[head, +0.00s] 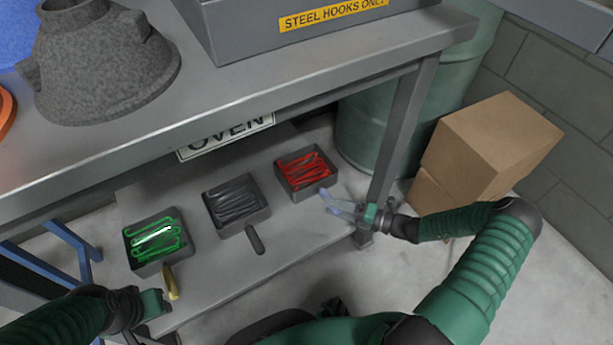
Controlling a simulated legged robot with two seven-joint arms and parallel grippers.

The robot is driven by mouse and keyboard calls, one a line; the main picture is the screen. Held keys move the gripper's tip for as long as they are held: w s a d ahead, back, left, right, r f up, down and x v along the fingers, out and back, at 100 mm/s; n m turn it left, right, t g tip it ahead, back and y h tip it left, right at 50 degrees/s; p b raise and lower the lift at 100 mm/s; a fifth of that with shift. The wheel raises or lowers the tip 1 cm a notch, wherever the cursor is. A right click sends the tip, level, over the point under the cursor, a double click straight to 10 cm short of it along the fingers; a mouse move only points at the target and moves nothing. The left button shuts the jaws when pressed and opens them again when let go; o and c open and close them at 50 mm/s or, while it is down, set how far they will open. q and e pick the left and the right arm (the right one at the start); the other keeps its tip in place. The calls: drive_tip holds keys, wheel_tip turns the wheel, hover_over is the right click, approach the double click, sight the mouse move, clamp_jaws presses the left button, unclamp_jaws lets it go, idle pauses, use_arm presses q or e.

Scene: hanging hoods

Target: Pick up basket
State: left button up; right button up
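Three small dark baskets of hooks sit on the lower shelf. The left basket (150,268) holds green hooks, with a yellow handle (171,283) at its front. The middle basket (230,229) holds grey hooks and has a dark handle (255,240). The right basket (300,196) holds red hooks. My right gripper (328,202) is just right of the red-hook basket, its pale fingers apart and nothing seen between them. Whether it touches the basket is unclear. My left gripper (150,304) is at lower left, near the yellow handle; its fingers cannot be made out.
The grey tabletop (240,88) overhangs the shelf (225,283). A table leg (402,125) stands just behind my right gripper. Cardboard boxes (490,145) and a green drum (362,130) are at right. A grey hood-like casting (100,65) and a "STEEL HOOKS ONLY" bin (240,30) stand on top.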

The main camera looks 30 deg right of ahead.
clamp_jaws()
idle(1.3)
